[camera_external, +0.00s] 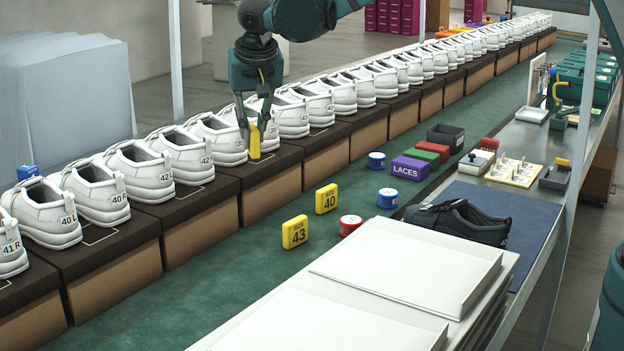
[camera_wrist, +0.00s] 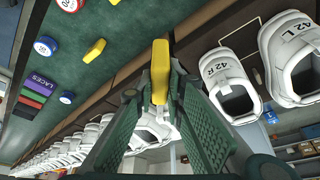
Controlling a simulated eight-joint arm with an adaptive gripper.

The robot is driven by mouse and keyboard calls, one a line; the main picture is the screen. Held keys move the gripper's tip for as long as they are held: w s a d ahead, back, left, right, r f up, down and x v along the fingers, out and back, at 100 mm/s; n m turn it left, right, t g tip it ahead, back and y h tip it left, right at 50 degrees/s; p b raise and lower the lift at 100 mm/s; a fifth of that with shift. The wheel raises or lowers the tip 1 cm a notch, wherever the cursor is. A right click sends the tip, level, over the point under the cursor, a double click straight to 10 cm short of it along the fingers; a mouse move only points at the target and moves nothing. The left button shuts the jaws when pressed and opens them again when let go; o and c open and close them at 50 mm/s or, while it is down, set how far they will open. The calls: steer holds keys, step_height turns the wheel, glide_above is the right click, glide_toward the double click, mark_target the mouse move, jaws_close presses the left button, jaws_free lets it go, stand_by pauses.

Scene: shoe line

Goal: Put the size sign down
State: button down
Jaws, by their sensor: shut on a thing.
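My gripper (camera_external: 257,122) is shut on a yellow size sign (camera_external: 254,142), which hangs upright below the fingers over the dark box lids of the shoe row. The sign's lower end is close to a lid; I cannot tell whether it touches. In the wrist view the held sign (camera_wrist: 160,68) shows edge-on between the fingertips (camera_wrist: 160,95), so its number is hidden. White shoes stand on both sides of it, one marked 42 (camera_external: 187,155) on its left. Two other yellow signs, size 43 (camera_external: 295,232) and size 40 (camera_external: 326,199), stand on the green surface.
White shoes on dark-lidded boxes (camera_external: 200,221) run diagonally into the distance. On the green surface are red (camera_external: 350,225) and blue (camera_external: 387,198) round tins, a purple LACES box (camera_external: 410,168) and a dark bin (camera_external: 446,138). White trays (camera_external: 410,268) and a black shoe (camera_external: 460,222) lie at right.

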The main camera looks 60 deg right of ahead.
steer(key=s+a+n+y, duration=0.1)
steer(key=s+a+n, duration=0.25)
steer(key=a, duration=0.95)
steer(key=s+a+n+t+y, duration=0.15)
steer(key=s+a, duration=0.35)
steer(key=a, duration=0.9)
steer(key=s+a+n, duration=0.3)
steer(key=s+a, duration=0.1)
steer(key=a, duration=0.9)
step_height(320, 180, down, 11)
steer(key=shift+w, duration=0.3)
steer(key=shift+f+b, duration=0.5)
steer(key=shift+f, duration=2.55)
steer(key=shift+f+b, duration=0.4)
steer(key=shift+f, duration=1.45)
steer(key=shift+f, duration=0.15)
